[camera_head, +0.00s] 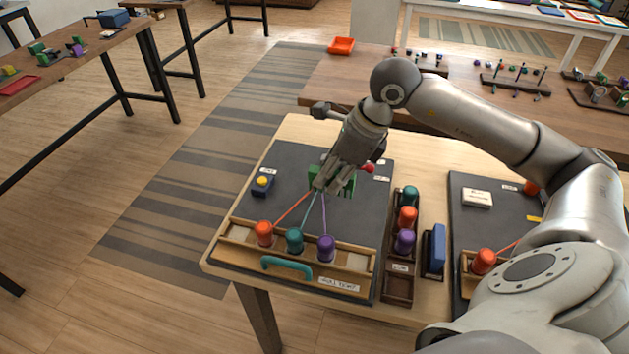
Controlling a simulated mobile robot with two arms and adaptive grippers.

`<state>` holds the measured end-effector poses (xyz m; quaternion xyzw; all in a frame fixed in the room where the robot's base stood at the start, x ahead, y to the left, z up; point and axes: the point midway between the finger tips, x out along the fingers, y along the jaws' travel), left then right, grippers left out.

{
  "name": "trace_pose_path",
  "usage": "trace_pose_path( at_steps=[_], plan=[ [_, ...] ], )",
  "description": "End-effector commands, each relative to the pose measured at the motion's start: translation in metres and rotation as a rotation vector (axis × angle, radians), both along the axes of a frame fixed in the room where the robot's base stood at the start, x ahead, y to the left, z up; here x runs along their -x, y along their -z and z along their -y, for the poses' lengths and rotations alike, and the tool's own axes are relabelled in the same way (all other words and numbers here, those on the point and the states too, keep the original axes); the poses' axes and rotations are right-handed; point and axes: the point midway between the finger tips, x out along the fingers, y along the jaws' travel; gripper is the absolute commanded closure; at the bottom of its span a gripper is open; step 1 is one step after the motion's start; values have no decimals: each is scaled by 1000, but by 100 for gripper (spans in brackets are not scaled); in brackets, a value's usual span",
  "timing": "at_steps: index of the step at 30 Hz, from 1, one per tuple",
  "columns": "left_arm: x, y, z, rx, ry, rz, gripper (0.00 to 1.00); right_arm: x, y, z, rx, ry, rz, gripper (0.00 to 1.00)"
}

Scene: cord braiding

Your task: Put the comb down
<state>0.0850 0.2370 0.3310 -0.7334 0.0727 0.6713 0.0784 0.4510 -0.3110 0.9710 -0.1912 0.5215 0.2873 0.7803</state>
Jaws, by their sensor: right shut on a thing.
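My right gripper (328,184) reaches down over the dark braiding board (285,165) and is shut. A green toothed piece (346,184), which looks like the comb, is at its fingertips and partly hidden by them. I cannot tell whether the comb touches the board. Orange, teal and purple cords run from just below the fingertips to an orange bobbin (264,232), a teal bobbin (294,240) and a purple bobbin (326,247) in the wooden rack (350,262). My left gripper is out of view.
A dark tray (398,288) with three bobbins and a blue block (435,248) stand right of the board. A red knob (368,168) is close to the gripper.

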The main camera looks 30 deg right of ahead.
Motion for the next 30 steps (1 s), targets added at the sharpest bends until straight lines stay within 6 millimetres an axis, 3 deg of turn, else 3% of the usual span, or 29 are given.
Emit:
trace_pose_path(
  at_steps=[4, 7, 12, 20, 26, 30],
  plan=[
    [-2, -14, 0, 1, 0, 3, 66, -34, 12, 4, -5, 0, -3, 100],
    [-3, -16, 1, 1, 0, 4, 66, -48, 37, 7, -2, 0, -7, 100],
    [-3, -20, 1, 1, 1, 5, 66, -68, 60, 11, 0, -1, -3, 100],
    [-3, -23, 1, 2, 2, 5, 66, -79, 74, 13, 1, 0, -2, 100],
    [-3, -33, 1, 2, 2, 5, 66, -78, 101, 13, 1, -1, -3, 100],
    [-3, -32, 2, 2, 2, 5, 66, -78, 104, 13, 2, -2, 1, 100]
  ],
)
